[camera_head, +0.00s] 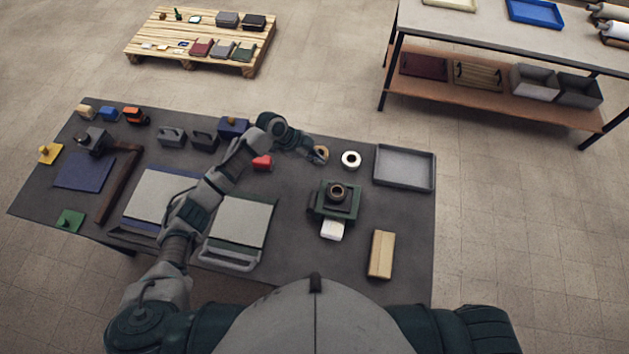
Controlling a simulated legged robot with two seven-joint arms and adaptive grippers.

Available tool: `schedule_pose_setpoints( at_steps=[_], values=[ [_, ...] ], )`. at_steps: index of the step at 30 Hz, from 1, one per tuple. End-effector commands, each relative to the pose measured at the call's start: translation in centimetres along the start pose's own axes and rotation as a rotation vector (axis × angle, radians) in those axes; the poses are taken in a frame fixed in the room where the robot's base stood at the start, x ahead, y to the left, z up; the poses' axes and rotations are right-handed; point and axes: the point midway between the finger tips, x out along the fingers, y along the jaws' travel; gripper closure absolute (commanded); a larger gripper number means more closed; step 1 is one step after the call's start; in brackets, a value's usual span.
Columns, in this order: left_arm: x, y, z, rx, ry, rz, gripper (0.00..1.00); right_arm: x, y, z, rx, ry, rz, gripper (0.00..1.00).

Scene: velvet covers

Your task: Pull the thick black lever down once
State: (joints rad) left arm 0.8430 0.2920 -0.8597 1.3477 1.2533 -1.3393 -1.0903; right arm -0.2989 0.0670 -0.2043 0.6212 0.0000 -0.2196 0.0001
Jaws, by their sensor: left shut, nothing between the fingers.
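I cannot clearly make out a thick black lever. A green device (325,212) with a dark round top (337,192) stands on the dark table right of centre, with a white piece (332,230) at its front. A long dark brown bar (119,183) lies slanted at the left, near a grey and black tool (93,141). My left arm reaches across the table, and my left gripper (315,154) is shut and empty beside a tan ring (321,152), above and left of the green device. I cannot tell whether it touches the ring. My right gripper is out of view.
Two grey-topped covers (241,222) (162,195) lie under and beside my left arm. A white ring (351,159), a grey tray (404,168) and a tan block (382,254) are at the right. A red item (262,162) sits near my forearm.

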Motion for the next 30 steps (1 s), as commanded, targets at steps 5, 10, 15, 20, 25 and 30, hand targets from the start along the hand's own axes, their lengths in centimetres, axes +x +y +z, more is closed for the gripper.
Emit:
schedule_pose_setpoints(
  at_steps=[5,10,15,20,25,30],
  values=[
    [-0.4,0.0,0.2,0.006,0.003,-0.001,1.0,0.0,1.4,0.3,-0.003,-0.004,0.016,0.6],
    [-0.5,-0.1,0.5,0.004,0.006,-0.001,1.0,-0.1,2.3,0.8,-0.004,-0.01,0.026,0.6],
    [-0.2,0.1,0.9,0.002,0.007,0.0,1.0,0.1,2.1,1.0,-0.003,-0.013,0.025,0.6],
    [1.2,1.0,1.6,0.003,0.002,0.001,1.0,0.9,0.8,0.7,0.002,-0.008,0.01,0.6],
    [3.1,2.2,2.7,0.002,0.002,0.001,1.0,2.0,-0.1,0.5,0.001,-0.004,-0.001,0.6],
    [4.7,3.3,3.8,0.002,0.002,0.001,1.0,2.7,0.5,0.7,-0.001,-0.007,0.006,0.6]
  ],
)
